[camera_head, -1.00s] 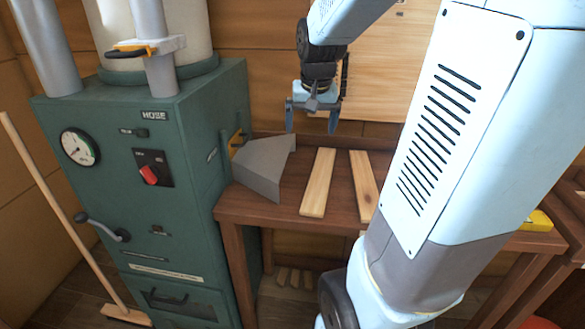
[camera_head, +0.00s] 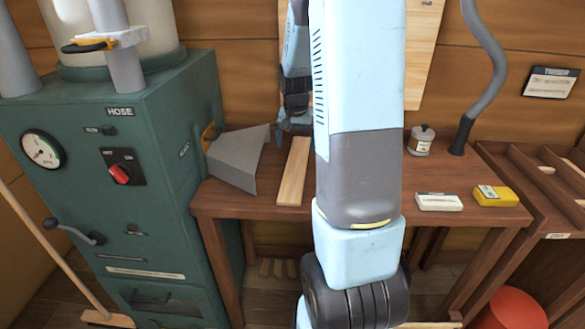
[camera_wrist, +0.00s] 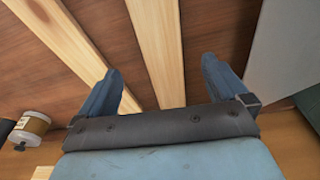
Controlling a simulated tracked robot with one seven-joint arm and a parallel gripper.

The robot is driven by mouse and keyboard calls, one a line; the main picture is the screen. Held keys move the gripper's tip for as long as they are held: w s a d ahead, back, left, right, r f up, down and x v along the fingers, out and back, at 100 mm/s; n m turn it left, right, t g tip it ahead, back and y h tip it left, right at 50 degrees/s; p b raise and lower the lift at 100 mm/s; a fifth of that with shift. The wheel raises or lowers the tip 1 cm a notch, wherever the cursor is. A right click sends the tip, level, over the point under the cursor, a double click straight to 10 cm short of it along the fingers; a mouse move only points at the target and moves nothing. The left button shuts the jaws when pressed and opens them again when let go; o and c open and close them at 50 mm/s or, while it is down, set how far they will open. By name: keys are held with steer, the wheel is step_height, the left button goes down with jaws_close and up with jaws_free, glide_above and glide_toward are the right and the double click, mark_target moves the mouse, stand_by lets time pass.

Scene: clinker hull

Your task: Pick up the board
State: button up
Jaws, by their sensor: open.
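A pale wooden board (camera_head: 294,172) lies flat on the brown bench, right of the grey metal hood. In the wrist view this board (camera_wrist: 157,45) runs between my spread fingers. A second similar board (camera_wrist: 66,38) lies left of it there; my arm hides it in the head view. My gripper (camera_wrist: 162,82) is open and empty, above the bench at the far end of the first board. I cannot tell the gap between fingertips and board.
The grey hood (camera_head: 236,160) stands close on the left, beside the green machine (camera_head: 95,170). A jar (camera_head: 421,140), a white box (camera_head: 438,202), a yellow box (camera_head: 495,195) and a grey hose (camera_head: 483,75) are on the bench's right part. The wall is close behind.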

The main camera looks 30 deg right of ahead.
mark_target(296, 164)
steer(key=shift+w+d+f, duration=0.15)
steer(key=shift+w+f, duration=0.1)
steer(key=shift+f, duration=1.2)
steer(key=shift+w+d+f, duration=0.15)
steer(key=shift+w+f, duration=0.1)
steer(key=shift+f, duration=1.15)
steer(key=shift+w+d+f, duration=0.15)
steer(key=shift+w+f, duration=0.1)
steer(key=shift+f, duration=1.2)
steer(key=c, duration=1.2)
